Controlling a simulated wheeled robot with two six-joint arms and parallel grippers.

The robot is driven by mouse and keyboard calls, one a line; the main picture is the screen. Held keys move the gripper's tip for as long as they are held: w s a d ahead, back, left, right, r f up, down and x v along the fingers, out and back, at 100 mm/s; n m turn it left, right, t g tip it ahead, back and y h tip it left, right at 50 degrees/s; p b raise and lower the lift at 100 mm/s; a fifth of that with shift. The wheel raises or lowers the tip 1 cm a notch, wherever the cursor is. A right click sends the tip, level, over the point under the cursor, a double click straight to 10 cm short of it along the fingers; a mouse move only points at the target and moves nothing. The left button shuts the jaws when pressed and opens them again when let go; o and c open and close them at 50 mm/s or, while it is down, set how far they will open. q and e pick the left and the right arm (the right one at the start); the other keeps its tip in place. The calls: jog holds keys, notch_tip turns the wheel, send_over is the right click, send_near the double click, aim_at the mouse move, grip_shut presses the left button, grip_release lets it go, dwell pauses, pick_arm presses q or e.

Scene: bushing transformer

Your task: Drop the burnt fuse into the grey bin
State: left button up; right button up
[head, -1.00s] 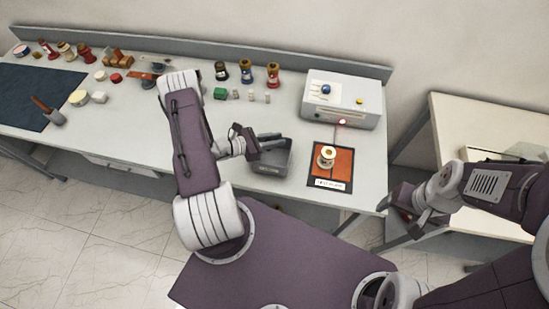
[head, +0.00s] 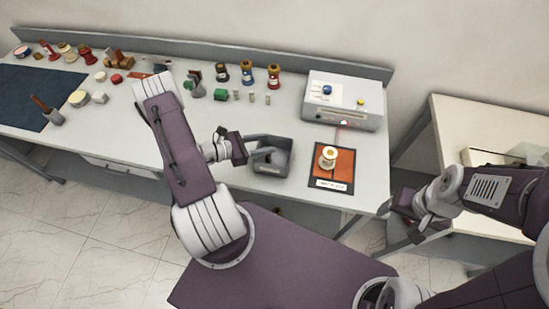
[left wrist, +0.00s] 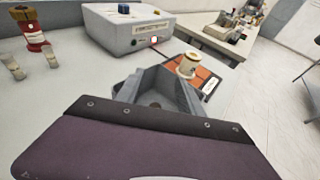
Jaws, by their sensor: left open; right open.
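The grey bin (head: 283,168) is an open box near the front edge of the bench; it also shows in the left wrist view (left wrist: 186,98). My left gripper (head: 267,146) is open at the bin's left rim, its fingers pointing right over the opening. I see nothing between them. Small pale fuses (head: 252,97) stand at the back of the bench, also in the left wrist view (left wrist: 50,56). I cannot tell which fuse is burnt or whether one lies in the bin, as its inside is partly hidden. My right gripper (head: 412,228) is open, off the bench's right end.
An orange mat (head: 343,172) with a cream and brass bushing (head: 328,158) lies right of the bin. A grey tester box (head: 343,98) stands behind it. Several coloured bushings (head: 247,72) line the back. A dark mat (head: 35,92) covers the left end.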

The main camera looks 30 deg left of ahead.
pick_arm(q)
jog(key=v, duration=0.4)
jog(key=shift+b, duration=0.3)
jog(key=shift+a, duration=0.1)
